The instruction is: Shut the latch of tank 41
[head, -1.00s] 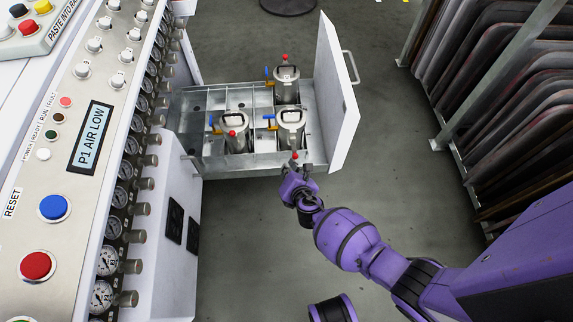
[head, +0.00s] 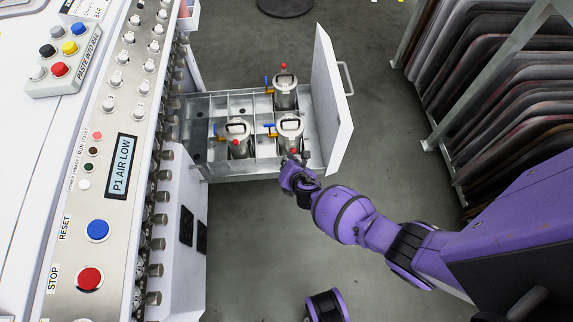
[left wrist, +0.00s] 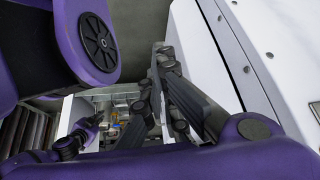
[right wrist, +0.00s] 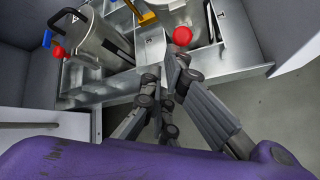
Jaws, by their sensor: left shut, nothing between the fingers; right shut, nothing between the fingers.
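Three steel tanks stand in the open drawer: a front-left tank (head: 238,149), a front-right tank (head: 290,140) and a rear tank (head: 285,100). Their numbers are too small to read, so I cannot tell which is 41. Each carries a red knob; the rear tank's points to the back. My right gripper (head: 292,163) is shut and empty at the near side of the front-right tank. In the right wrist view its fingertips (right wrist: 168,72) are just below that tank's red knob (right wrist: 182,36); contact is unclear. My left gripper (left wrist: 160,52) is shut and empty, away from the tanks.
The drawer's white front panel (head: 327,100) stands to the right of the tanks. A rack of dark trays (head: 500,100) stands at the right. The floor between is clear.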

